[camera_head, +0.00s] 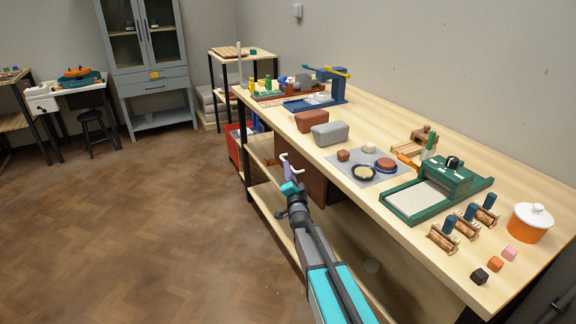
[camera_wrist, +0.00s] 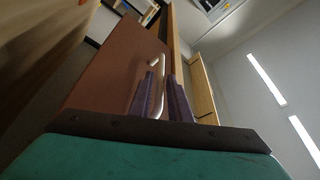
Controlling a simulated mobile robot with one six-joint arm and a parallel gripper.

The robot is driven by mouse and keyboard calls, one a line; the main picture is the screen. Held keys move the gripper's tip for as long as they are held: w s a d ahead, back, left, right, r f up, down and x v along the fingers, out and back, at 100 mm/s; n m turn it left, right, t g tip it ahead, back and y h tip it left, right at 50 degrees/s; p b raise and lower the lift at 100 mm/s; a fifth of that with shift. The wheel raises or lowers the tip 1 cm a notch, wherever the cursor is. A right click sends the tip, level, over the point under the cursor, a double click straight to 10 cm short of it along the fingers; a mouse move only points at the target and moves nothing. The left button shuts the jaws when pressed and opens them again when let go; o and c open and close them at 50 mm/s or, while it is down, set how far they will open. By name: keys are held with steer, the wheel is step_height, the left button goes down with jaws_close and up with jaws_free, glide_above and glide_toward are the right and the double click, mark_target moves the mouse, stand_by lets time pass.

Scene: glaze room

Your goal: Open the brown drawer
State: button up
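The brown drawer (camera_head: 316,186) hangs under the near edge of the long wooden worktable. Its brown front (camera_wrist: 112,62) fills the left middle of the wrist view. A pale bar handle (camera_head: 295,166) stands out from that front; it also shows in the wrist view (camera_wrist: 157,88). My gripper (camera_head: 287,173) is right at the handle. In the wrist view its two purple fingers (camera_wrist: 161,80) are apart, with the handle between them. I see no clear grip on the handle. My arm hides part of the drawer's lower area.
The worktable (camera_head: 390,228) carries clay blocks, a green slab roller (camera_head: 440,190) and an orange pot (camera_head: 530,224). A low shelf (camera_head: 268,205) runs beneath it. A red crate (camera_head: 236,146) stands by its far end. The floor (camera_head: 150,230) to the left is clear.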

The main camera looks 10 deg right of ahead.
steer(key=shift+x, duration=1.45)
jaws_close()
